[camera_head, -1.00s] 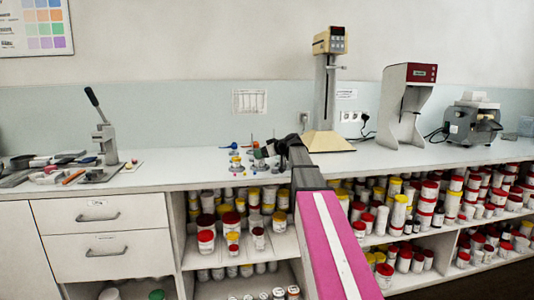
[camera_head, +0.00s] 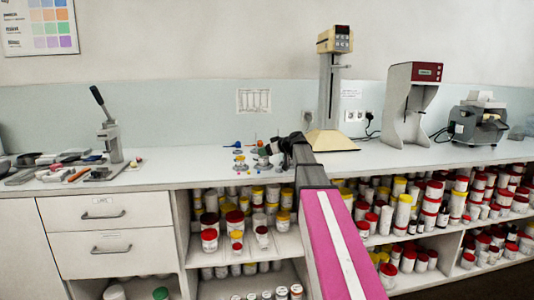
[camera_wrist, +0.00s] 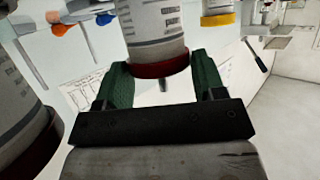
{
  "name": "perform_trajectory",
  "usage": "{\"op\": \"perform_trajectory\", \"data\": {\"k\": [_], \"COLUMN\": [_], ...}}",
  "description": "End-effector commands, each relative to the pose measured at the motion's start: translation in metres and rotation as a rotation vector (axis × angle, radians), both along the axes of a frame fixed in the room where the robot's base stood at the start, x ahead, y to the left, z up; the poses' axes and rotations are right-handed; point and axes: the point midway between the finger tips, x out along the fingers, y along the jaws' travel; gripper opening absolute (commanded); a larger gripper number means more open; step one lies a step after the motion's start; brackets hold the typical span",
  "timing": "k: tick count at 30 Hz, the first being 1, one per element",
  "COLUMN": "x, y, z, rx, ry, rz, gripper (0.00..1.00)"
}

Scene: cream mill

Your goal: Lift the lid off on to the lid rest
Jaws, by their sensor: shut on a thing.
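My gripper (camera_wrist: 163,90) has green fingers and is shut on a dark red lid (camera_wrist: 160,68) in the wrist view. The wrist view looks upside down. The lid lies against the end of a white labelled jar (camera_wrist: 152,28); I see no clear gap between them. A small grey stub shows at the lid's middle. In the head view my gripper (camera_head: 268,151) is small and dark over the counter, partly hidden by my arm. I cannot pick out the lid rest in either view.
In the wrist view another red-rimmed jar (camera_wrist: 22,130) is close at left and a yellow-lidded jar (camera_wrist: 218,19) is at upper right. Small coloured items (camera_head: 240,160) stand beside my gripper on the counter (camera_head: 190,172). A lever press (camera_head: 108,135) and stand mixer (camera_head: 330,95) flank it.

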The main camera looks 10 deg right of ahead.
Motion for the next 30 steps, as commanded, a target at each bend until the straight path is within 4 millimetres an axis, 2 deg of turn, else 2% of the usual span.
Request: {"op": "perform_trajectory", "data": {"k": [30], "x": [0.000], "y": [0.000], "z": [0.015], "rx": [-0.001], "ry": [0.000], "rz": [0.000], "gripper": [0.42]}}
